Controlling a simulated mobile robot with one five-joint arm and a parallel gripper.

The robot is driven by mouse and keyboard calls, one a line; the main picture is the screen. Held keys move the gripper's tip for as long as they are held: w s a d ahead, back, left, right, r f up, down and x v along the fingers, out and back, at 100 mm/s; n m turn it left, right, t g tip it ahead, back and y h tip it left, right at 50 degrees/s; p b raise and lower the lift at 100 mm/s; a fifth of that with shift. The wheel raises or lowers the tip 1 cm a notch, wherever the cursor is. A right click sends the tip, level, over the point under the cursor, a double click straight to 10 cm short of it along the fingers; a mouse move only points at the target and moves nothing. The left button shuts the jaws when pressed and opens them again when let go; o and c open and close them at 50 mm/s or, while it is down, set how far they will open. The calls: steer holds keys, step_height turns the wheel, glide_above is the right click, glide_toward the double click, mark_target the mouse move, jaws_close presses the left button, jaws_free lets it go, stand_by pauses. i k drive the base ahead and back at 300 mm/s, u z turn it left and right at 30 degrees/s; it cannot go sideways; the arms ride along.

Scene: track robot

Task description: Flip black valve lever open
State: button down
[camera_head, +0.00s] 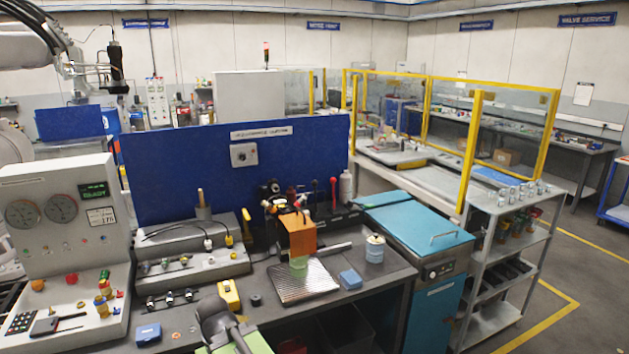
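I cannot pick out the black valve lever for certain. A row of small dark fittings (172,299) lies along the front of the grey sloped block on the bench, with metal fittings on the block (190,272) behind them. They are too small to tell whether any is a lever, or how it is turned. A black-handled piece (312,188) and a red-handled piece (333,193) stand upright farther back, by the blue panel.
The workbench (375,290) holds a control panel (60,225) at left, a yellow item (229,294), a metal tray (303,282), an orange box (297,237) and a blue block (350,279). A blue cabinet (440,290) and a shelf cart (510,240) stand right.

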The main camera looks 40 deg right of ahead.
mark_target(314, 183)
steer(key=u, duration=0.4)
steer(key=k, duration=0.1)
steer(key=z, duration=2.5)
steer(key=i, duration=1.05)
steer(key=u, duration=1.65)
